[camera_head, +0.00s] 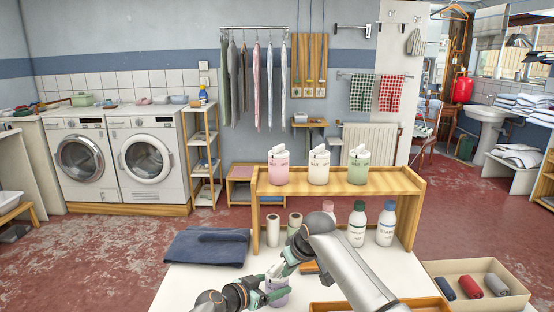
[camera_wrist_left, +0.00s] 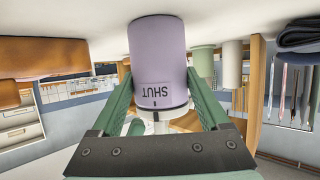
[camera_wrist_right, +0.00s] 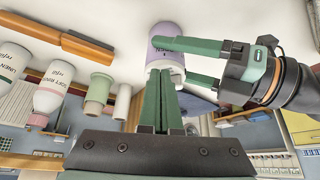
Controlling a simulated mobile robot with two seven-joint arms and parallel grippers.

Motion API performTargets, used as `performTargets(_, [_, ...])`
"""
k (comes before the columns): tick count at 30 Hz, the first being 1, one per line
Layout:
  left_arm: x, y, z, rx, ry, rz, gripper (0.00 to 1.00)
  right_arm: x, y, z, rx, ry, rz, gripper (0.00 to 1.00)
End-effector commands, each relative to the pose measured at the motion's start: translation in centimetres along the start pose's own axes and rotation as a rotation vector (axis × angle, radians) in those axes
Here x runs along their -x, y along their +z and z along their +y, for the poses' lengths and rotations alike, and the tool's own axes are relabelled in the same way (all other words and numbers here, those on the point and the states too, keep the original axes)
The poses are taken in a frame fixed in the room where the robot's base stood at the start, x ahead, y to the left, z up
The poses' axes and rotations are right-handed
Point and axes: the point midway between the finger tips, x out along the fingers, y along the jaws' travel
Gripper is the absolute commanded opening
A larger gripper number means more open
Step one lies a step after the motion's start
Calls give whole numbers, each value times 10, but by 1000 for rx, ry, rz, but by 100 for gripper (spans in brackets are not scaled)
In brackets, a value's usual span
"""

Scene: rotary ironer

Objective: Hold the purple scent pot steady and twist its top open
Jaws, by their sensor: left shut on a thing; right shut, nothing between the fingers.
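The purple scent pot (camera_head: 277,298) is at the front of the white table, partly hidden by my grippers. In the left wrist view the purple pot (camera_wrist_left: 158,60) appears upside down, with the word SHUT on its body near the white top (camera_wrist_left: 160,118). My left gripper (camera_head: 266,291) is shut on the pot's body, one green finger on each side. My right gripper (camera_head: 280,270) is shut and empty, its fingertips at the pot's white top. In the right wrist view its closed fingers (camera_wrist_right: 160,75) overlap the purple pot's (camera_wrist_right: 166,47) top end; whether they touch it I cannot tell.
A wooden shelf (camera_head: 400,182) behind carries pink (camera_head: 279,168), white (camera_head: 318,170) and green (camera_head: 358,170) pots, with bottles (camera_head: 386,225) and rolls below. A folded dark blue cloth (camera_head: 207,247) lies left. A box (camera_head: 505,300) of rolled cloths stands right.

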Motion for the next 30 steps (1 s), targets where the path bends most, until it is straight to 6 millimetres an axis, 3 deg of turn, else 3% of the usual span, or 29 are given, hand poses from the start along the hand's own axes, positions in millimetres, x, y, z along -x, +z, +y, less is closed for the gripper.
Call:
performTargets(20, [0,0,0,0,0,0,12,0,0,4,-1,-1,1,0])
performTargets(30, [0,0,0,0,0,0,12,10,1,6,0,0,3,0])
